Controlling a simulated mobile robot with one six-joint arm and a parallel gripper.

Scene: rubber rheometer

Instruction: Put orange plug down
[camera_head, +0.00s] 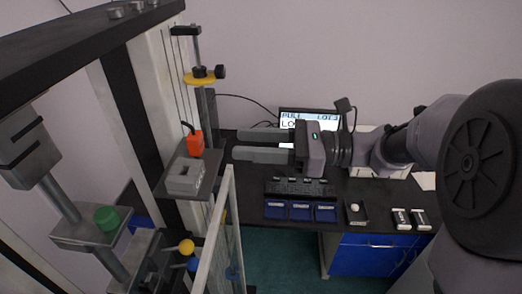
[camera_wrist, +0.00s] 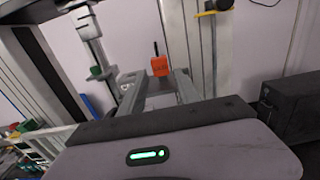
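The orange plug (camera_head: 194,144) stands upright at the back of a small grey shelf (camera_head: 206,186) on the machine's column, with a dark cable or stem rising from its top. In the wrist view the orange plug (camera_wrist: 160,66) shows beyond my fingertips, between their lines. My gripper (camera_head: 236,145) is to the right of the plug, fingers pointing left towards it, apart from it and empty. Its two fingers are spread; they also show in the wrist view (camera_wrist: 158,78). I cannot tell what the plug's base rests on.
A grey socketed block (camera_head: 184,176) sits on the shelf in front of the plug. A clear panel (camera_head: 218,232) stands below it. A yellow disc clamp (camera_head: 202,76) is on the rod above. The black bench (camera_head: 350,188) holds a monitor (camera_head: 308,118) and blue trays (camera_head: 300,210).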

